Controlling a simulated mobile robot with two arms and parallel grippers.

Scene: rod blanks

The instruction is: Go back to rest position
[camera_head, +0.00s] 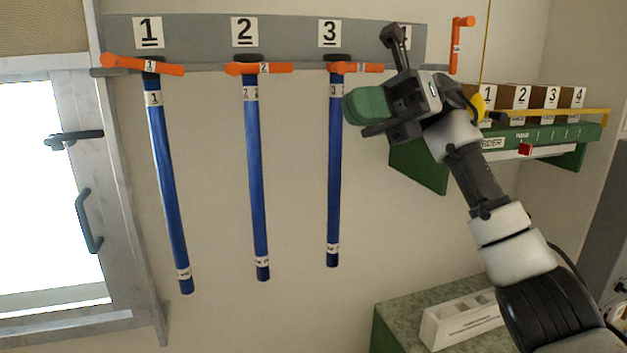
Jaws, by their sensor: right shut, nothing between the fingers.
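My right gripper (367,106) is raised in front of the wall rack, to the right of the rod under number 3. Its green finger ends are together and hold nothing. My right arm reaches up to it from the lower right. Three blue rods hang from the grey rack (190,35): rod 1 (168,190), rod 2 (257,180) and rod 3 (334,185). An orange latch lies across the top of each. The number 4 plate (404,36) is partly hidden by a dark part above my gripper. My left gripper is not in view.
An orange latch (457,45) stands upright at the rack's right end. A green shelf (418,168) with numbered brown boxes (516,98) is behind my right arm. A white slotted holder (455,322) sits on a bench below. A window (45,190) is at left.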

